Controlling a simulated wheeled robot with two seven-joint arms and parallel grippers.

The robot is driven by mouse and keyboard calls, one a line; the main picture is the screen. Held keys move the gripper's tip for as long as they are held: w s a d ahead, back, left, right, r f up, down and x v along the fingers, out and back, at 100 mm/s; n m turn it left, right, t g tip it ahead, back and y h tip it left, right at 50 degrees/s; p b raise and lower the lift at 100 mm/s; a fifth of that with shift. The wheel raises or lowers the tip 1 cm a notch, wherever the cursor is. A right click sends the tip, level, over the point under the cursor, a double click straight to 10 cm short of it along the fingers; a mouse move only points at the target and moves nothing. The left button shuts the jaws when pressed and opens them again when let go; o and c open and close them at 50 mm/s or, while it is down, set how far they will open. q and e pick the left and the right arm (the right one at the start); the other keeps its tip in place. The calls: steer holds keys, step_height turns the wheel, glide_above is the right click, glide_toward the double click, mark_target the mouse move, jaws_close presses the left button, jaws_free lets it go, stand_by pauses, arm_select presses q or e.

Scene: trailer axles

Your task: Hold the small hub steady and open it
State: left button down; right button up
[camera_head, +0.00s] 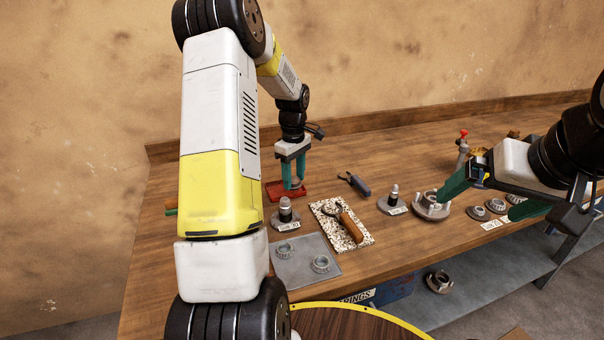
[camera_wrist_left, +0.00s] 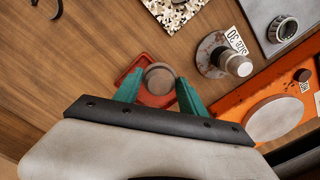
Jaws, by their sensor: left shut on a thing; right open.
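My left gripper (camera_head: 293,186) has its green fingers down at the small red tray (camera_head: 275,195) at the back left of the bench. In the left wrist view its fingers (camera_wrist_left: 157,88) are closed against a round grey-brown piece (camera_wrist_left: 160,74), over the red tray (camera_wrist_left: 127,75). I cannot tell for certain whether this piece is the small hub. A flanged grey hub (camera_head: 432,210) stands on the bench at the right. My right gripper (camera_head: 492,198) is open, its green fingers wide apart, near that hub; nothing shows held in it.
A stand with a dark-topped post (camera_head: 285,211) and another such stand (camera_head: 394,197) are on the bench. A grey mat (camera_head: 300,268) holds two bearings. A speckled mat (camera_head: 330,222) carries a wooden-handled tool (camera_head: 351,228). An orange panel (camera_wrist_left: 262,100) shows in the left wrist view.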

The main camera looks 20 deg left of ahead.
mark_target(286, 191)
arm_select(q)
steer(key=a, duration=0.1)
steer(key=w+a, duration=0.2)
steer(key=shift+w+a+f, duration=0.2)
steer(key=shift+a+f, duration=0.1)
steer(key=shift+a, duration=0.1)
steer(key=shift+f, duration=1.65)
steer(key=shift+f, duration=0.1)
steer(key=c, duration=0.7)
jaws_free()
steer(key=shift+o, duration=0.2)
